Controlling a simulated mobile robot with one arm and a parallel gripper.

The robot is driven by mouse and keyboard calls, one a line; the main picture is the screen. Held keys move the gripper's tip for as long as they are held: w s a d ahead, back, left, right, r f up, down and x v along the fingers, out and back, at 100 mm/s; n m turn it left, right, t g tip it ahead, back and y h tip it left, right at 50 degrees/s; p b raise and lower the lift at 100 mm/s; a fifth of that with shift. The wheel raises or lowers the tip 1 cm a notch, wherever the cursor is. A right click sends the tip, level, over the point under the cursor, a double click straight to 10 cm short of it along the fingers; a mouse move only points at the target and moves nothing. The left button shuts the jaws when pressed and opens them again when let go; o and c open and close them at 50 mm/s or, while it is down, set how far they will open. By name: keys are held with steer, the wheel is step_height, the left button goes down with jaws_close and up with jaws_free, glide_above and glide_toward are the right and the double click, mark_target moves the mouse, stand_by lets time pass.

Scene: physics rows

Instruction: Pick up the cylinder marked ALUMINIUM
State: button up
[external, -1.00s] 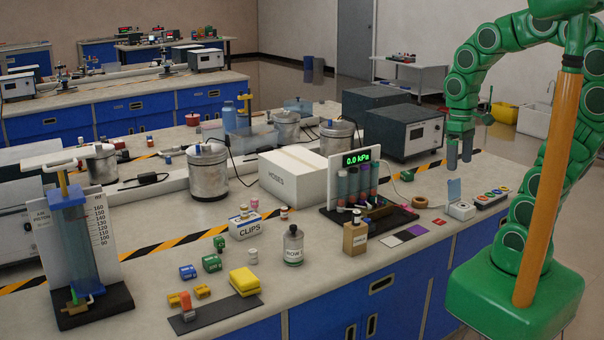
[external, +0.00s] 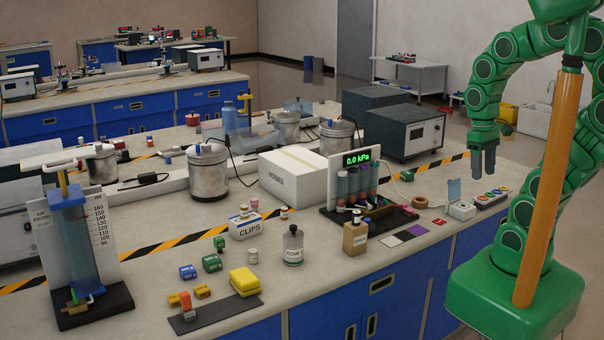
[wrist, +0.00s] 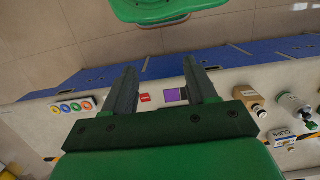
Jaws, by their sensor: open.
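No marking reading ALUMINIUM is legible in either view, so I cannot tell which thing is that cylinder. My gripper (external: 482,168) is open and empty, raised near the bench's right end, apart from everything. Its two fingers (wrist: 160,68) show in the wrist view with nothing between them.
A tube rack (external: 330,213) with a pressure display stands mid-bench. Large metal vessels (external: 207,172) stand farther back. A purple square (wrist: 176,95) lies flat.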

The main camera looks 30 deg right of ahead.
mark_target(250, 265)
steer(key=shift+r, duration=0.1)
